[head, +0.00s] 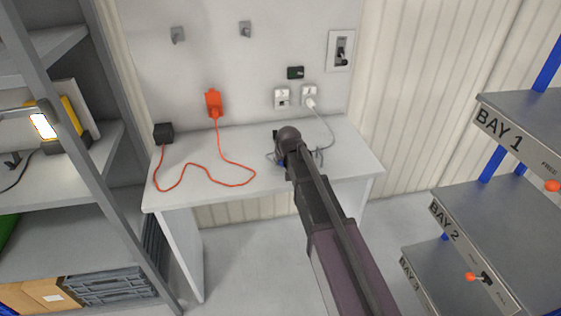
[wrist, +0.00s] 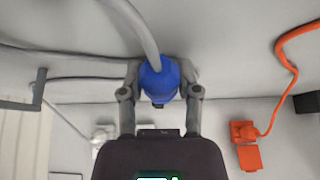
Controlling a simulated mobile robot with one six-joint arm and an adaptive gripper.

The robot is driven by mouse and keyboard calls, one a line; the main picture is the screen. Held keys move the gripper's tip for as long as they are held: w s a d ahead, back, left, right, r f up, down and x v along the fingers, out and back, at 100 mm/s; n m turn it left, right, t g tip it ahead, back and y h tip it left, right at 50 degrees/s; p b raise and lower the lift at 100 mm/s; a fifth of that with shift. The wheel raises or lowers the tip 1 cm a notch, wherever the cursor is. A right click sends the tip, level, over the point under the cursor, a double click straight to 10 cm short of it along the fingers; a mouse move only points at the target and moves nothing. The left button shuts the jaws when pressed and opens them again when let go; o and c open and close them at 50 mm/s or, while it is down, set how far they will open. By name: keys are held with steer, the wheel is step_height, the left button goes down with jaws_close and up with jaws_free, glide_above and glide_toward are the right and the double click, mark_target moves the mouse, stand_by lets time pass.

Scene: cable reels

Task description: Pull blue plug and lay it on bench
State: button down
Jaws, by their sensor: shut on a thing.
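The blue plug (wrist: 160,82) sits between the two fingers of my gripper (wrist: 161,72) in the wrist view. The fingers are shut on its sides, and a grey cable (wrist: 145,35) runs from it. In the head view only a sliver of blue (head: 282,161) shows beside my gripper, as my arm hides the rest. The plug is out of the wall, over the back part of the white bench (head: 200,190). I cannot tell whether it touches the bench top.
An orange plug (head: 213,103) is on the wall, its orange cord (head: 222,160) running over the bench to a black box (head: 163,133). A white plug (head: 310,102) fills the right socket; the left socket (head: 282,98) looks empty.

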steer(key=shift+c, duration=1.2)
jaws_free()
steer(key=shift+o, duration=1.2)
steer(key=shift+r, duration=0.15)
steer(key=shift+r+p, duration=3.4)
steer(key=shift+p, duration=0.1)
